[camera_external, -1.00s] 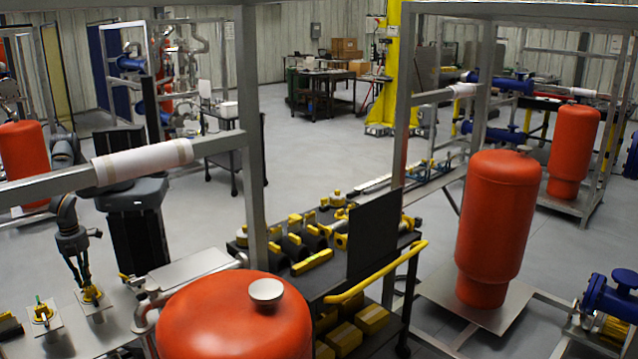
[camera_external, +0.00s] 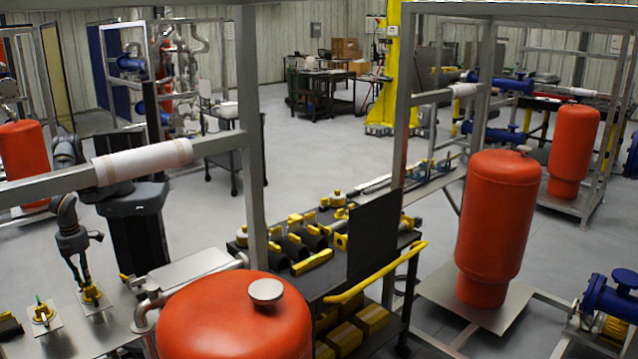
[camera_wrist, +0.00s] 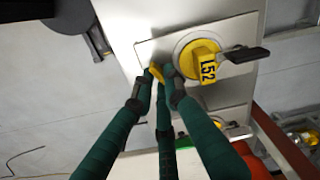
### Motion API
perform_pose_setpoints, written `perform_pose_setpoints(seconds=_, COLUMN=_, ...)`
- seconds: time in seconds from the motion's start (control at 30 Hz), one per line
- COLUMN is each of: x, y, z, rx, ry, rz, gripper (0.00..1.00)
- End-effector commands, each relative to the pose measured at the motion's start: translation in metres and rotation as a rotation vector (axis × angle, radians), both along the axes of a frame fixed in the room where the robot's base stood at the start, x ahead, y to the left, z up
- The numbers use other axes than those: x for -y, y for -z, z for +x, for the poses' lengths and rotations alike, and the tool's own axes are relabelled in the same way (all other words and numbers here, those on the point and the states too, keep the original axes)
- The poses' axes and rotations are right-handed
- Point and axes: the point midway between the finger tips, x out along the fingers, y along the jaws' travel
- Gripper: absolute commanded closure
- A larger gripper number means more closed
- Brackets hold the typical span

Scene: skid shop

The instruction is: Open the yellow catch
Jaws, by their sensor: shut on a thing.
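My gripper (camera_wrist: 161,84) has green fingers with dark tips. In the wrist view the fingertips close around a small yellow piece (camera_wrist: 156,72) at the left edge of a metal plate (camera_wrist: 150,48); this appears to be the yellow catch, mostly hidden by the fingers. Beside it on the plate is a round yellow fitting (camera_wrist: 205,62) marked "L52", with a dark lever pointing right. In the external view my gripper (camera_external: 84,283) reaches down, tips at a yellow fitting (camera_external: 92,296) on a plate. The contact is too small to tell there.
Another yellow fitting on a plate (camera_external: 43,313) stands to the left. A flat metal sheet (camera_external: 195,268) and an orange tank (camera_external: 235,325) are to the right. A metal frame post (camera_external: 250,170) rises nearby. A dark cart (camera_external: 295,285) carries yellow and black parts.

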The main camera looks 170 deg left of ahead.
Motion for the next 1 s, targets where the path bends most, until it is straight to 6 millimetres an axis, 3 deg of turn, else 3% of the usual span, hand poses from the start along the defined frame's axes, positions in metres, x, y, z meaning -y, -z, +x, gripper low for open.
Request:
perform_pose_setpoints(seconds=0.5, x=-0.0008, y=0.0015, z=-0.0010, rx=0.000, ry=0.275, rz=0.000, gripper=1.00)
perform_pose_setpoints(seconds=1.0, x=-0.0009, y=0.0016, z=-0.0009, rx=0.001, ry=0.338, rz=-0.001, gripper=1.00)
